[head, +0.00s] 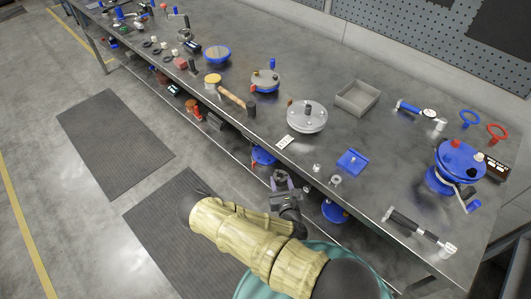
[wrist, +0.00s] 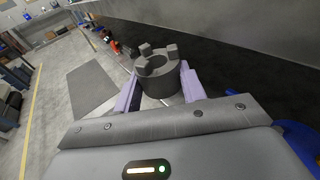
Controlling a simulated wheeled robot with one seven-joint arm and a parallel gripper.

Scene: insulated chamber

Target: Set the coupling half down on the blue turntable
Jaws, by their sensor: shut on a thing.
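My gripper (head: 281,180) is in front of the bench's near edge in the head view. In the wrist view its lilac fingers (wrist: 160,78) are shut on the coupling half (wrist: 160,87), a dark grey ring with a central hole and several raised blocks facing the camera. In the head view the coupling half is too small to make out clearly. A round blue-rimmed stand with a flat, bare-looking top (head: 217,53), toward the back left of the bench, looks like the blue turntable. It is well apart from my gripper.
The bench (head: 390,185) holds a grey disc (head: 307,117), an open grey tray (head: 357,97), a blue block (head: 352,161), a mallet (head: 237,100) and a blue device (head: 460,160) at right. Small metal parts lie near its front edge. Dark mats (head: 115,140) cover the floor.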

